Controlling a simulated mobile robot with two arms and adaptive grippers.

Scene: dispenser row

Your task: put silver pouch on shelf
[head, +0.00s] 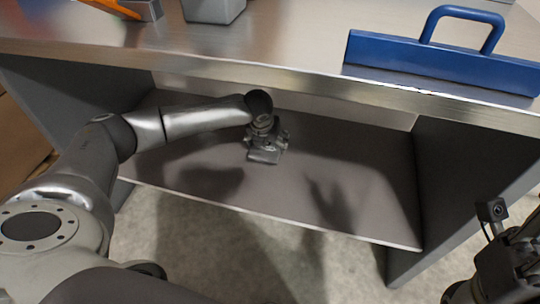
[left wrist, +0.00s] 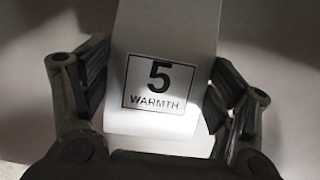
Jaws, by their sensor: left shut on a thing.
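The silver pouch (left wrist: 160,45) has a label reading "5 WARMTH" and sits between the fingers of my left gripper (left wrist: 160,95) in the left wrist view. In the head view, my left gripper (head: 266,140) reaches under the worktop, over the grey shelf (head: 370,205). It is shut on the pouch, which shows small (head: 264,156) below the fingers, close to the shelf surface. I cannot tell whether the pouch touches the shelf. My right gripper (head: 508,268) is partly in view at the lower right, away from the shelf; its fingers are not clear.
The metal worktop (head: 260,55) overhangs the shelf, with grey side panels (head: 455,180) at both ends. A blue block with a handle (head: 440,62) and a grey container (head: 213,8) stand on the worktop. The shelf is otherwise bare, with free room on the right.

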